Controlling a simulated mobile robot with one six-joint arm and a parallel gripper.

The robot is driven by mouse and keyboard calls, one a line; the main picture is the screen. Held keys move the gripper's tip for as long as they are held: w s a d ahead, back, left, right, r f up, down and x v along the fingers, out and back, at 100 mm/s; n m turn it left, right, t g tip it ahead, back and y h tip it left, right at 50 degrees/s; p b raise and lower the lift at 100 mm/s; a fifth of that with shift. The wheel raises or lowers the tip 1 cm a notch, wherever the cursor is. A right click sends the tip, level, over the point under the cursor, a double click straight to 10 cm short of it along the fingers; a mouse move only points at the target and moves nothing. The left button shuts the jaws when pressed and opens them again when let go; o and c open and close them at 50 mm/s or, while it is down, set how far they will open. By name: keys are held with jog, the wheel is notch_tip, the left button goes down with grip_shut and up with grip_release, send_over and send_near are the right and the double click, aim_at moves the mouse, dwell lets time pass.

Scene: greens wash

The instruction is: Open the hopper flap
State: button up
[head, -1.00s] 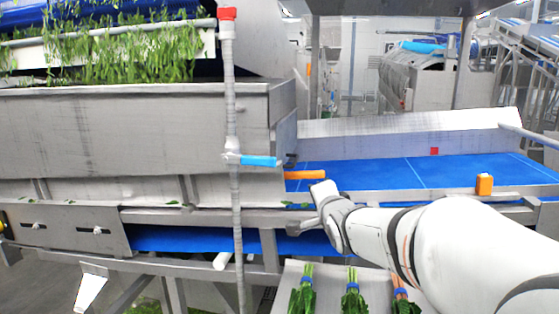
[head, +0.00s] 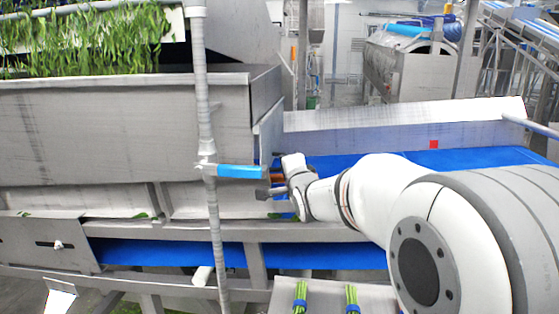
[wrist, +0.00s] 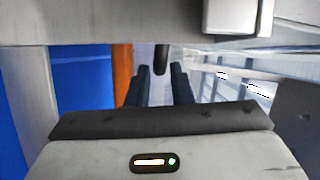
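The hopper (head: 120,130) is a grey metal trough at the left of the head view. A grey plate (head: 271,132) hangs at its right end and appears to be the flap. An orange handle (wrist: 122,72) stands left of my fingers in the wrist view, outside the space between them. The end of a black rod (wrist: 161,58) shows ahead, between my fingertips. My gripper (wrist: 160,72) is open with its two dark fingers apart and nothing visibly held. In the head view my gripper (head: 272,186) is at the hopper's lower right corner, partly covering the handle; contact cannot be told.
A grey upright pipe (head: 203,110) with a blue lever (head: 241,171) stands in front of the hopper, just left of my gripper. A blue belt (head: 400,160) lies behind my arm. Bunches of greens (head: 351,298) lie on a shelf below.

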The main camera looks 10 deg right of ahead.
jog(key=shift+w+a+f+p, duration=0.1)
jog(key=shift+w+a+p, duration=0.1)
jog(key=shift+w, duration=0.6)
jog(key=shift+w+a+f+p, duration=0.1)
jog(key=shift+w+p, duration=0.1)
jog(key=shift+w, duration=0.55)
jog(key=shift+r, duration=0.1)
jog(key=shift+c, duration=0.3)
grip_shut()
